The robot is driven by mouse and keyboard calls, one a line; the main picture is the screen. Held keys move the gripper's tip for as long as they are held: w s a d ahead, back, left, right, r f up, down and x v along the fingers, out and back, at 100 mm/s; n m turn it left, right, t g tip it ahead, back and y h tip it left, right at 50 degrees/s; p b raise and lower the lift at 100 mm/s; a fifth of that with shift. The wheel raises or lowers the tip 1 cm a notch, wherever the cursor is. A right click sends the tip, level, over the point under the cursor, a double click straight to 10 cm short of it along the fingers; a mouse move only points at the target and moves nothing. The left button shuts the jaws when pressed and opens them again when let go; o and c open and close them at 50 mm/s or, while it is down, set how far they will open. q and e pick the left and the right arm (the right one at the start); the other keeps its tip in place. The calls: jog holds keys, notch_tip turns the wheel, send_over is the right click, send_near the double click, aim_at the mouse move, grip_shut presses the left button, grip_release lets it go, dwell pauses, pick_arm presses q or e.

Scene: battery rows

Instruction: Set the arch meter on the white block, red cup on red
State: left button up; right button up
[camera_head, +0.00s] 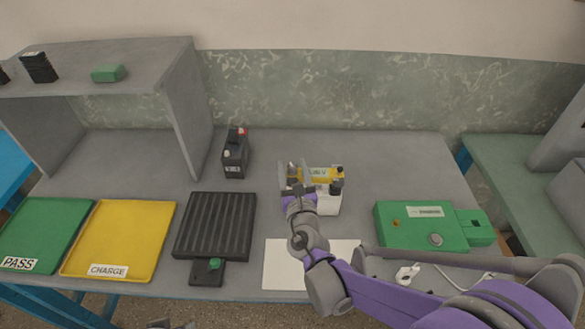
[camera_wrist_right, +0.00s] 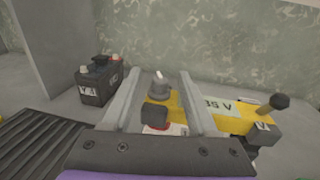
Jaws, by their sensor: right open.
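The arch meter (camera_head: 322,174) is a yellow bar with a pale label; it also shows in the right wrist view (camera_wrist_right: 190,119). A dark knobbed post stands at its right end, and a grey knob and a dark cup sit near its left end. The white block (camera_head: 327,206) is at the meter, partly hidden by my right gripper (camera_head: 295,170). In the wrist view a bit of white and red shows below the dark cup. My right gripper is open, its fingers (camera_wrist_right: 160,98) either side of the meter's left end. Contact is unclear. A grey tip at the bottom edge may be my left gripper (camera_head: 172,324).
A black battery (camera_head: 235,156) stands behind a ribbed black tray (camera_head: 214,226). Green PASS (camera_head: 40,232) and yellow CHARGE (camera_head: 118,238) trays are left, below a grey shelf (camera_head: 110,66). A green box (camera_head: 422,228) is right; a white sheet (camera_head: 284,266) lies in front.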

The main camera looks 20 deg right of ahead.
jog(key=shift+s, duration=0.1)
jog(key=s+a, duration=0.1)
jog(key=s, duration=0.9)
jog(key=shift+s+a, duration=0.15)
jog(key=shift+s, duration=0.15)
jog(key=s+d+f+m+g+h+p, duration=0.1)
jog(key=s+d+m+g+h+p, duration=0.25)
jog(key=m, duration=0.65)
jog(key=s+d+f+m+g+h, duration=0.1)
jog(key=s+d+m+g, duration=0.25)
jog(key=d+m, duration=0.5)
jog(key=s+a+f+m+g+y+p, duration=0.2)
jog(key=s+a+m+g+y, duration=0.3)
jog(key=m, duration=1.1)
jog(key=s+a+y, duration=0.1)
jog(key=s+a, duration=0.2)
jog(key=s, duration=0.1)
jog(key=shift+s+g+p, duration=0.15)
jog(key=shift+g+p, duration=0.15)
jog(key=shift+p, duration=0.05)
